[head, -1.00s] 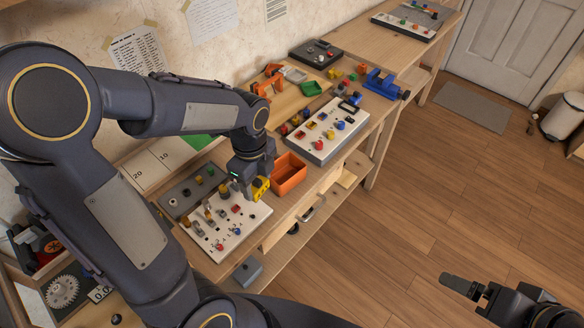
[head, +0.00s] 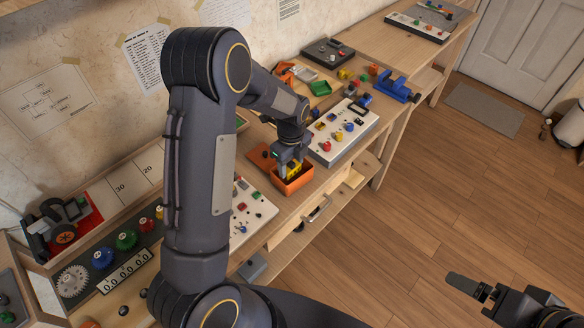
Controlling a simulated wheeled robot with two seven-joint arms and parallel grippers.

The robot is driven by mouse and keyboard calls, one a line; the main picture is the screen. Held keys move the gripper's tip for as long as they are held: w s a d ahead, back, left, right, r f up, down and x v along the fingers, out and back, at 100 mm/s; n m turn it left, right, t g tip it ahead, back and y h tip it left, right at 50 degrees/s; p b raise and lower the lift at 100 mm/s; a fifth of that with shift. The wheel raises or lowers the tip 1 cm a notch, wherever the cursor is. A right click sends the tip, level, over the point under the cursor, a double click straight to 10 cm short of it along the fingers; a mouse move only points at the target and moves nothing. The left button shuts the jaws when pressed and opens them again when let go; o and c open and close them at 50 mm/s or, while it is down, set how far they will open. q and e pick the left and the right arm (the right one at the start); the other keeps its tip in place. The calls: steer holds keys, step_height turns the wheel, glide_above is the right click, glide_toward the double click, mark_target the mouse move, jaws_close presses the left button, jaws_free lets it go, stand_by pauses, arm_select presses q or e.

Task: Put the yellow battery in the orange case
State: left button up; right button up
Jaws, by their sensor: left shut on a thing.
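The orange case (head: 297,187) stands open-topped near the front edge of the workbench. My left gripper (head: 291,166) is shut on the yellow battery (head: 293,171) and points down into the case's opening. The battery's lower part is hidden by the case wall, so I cannot tell whether it touches the bottom. My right gripper (head: 468,286) is over the floor at lower right, far from the bench, with nothing seen in it. Its finger gap does not show clearly.
A white panel with coloured knobs (head: 343,132) lies just right of the case. Another white panel (head: 250,208) lies to the left, partly behind my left arm. A flat orange piece (head: 261,155) lies beside the case. A blue vise (head: 397,88) is farther back.

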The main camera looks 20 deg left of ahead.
mark_target(292, 170)
arm_select(q)
steer(key=shift+w+f, duration=0.2)
steer(key=shift+f, duration=1.6)
steer(key=shift+f, duration=0.25)
steer(key=o, duration=0.7)
steer(key=shift+r, duration=0.1)
steer(key=shift+o, duration=0.2)
